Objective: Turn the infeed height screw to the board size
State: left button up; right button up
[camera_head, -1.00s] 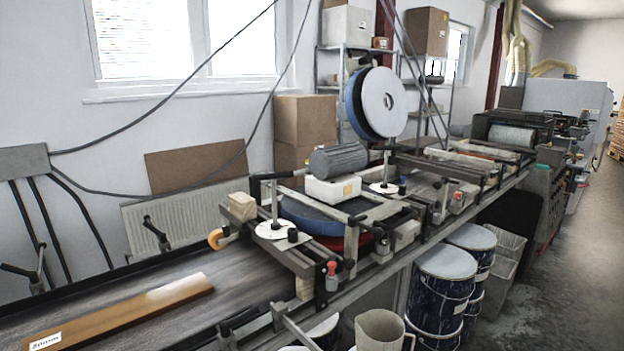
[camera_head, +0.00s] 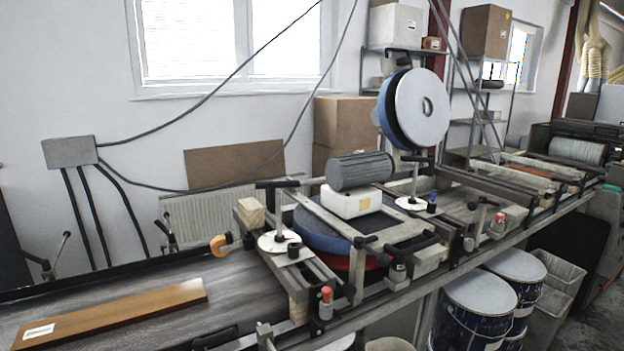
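A brown wooden board (camera_head: 130,312) with a white label (camera_head: 38,331) lies on the dark conveyor belt (camera_head: 140,275) at the lower left. The label's writing is too small to read. A vertical screw (camera_head: 278,207) with a black crossbar handle on top stands over a white round disc (camera_head: 272,241) at the machine's near left end, the end facing the board. A similar screw (camera_head: 415,178) stands over another white disc (camera_head: 406,204) farther along. The scale marks on the discs cannot be read. Neither of my grippers is in view.
A grey motor (camera_head: 360,171) on a white housing and a blue round pad (camera_head: 312,234) sit between the two screws. A wood block (camera_head: 251,212), an orange roll (camera_head: 218,245) and a red-topped knob (camera_head: 326,294) are close to the near screw. Blue drums (camera_head: 472,318) stand below right.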

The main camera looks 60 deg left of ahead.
aim_at(280, 237)
jog(key=z, duration=0.05)
jog(key=i, duration=2.55)
jog(key=u, duration=2.75)
